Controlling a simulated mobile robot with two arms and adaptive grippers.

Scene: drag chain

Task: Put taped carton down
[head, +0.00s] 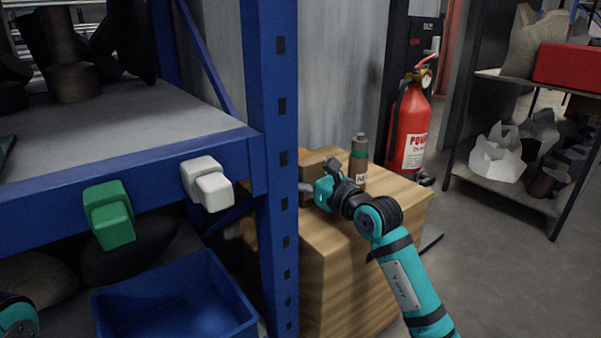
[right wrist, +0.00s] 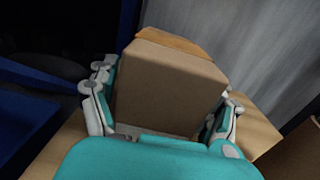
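The carton is a plain brown box (right wrist: 170,88) between the two fingers of my right gripper (right wrist: 165,108) in the right wrist view. A finger lies along each side of it, and they appear to touch it. In the head view my right gripper (head: 318,190) is over the top of a wooden block (head: 345,270), with the carton (head: 313,162) partly hidden behind it. I cannot tell whether the carton's underside touches the block.
A bottle (head: 358,158) stands on the block just right of the carton. A blue rack post (head: 272,180) is close on the left, with a blue bin (head: 180,300) below the shelf. A red extinguisher (head: 410,125) stands behind. Floor at right is clear.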

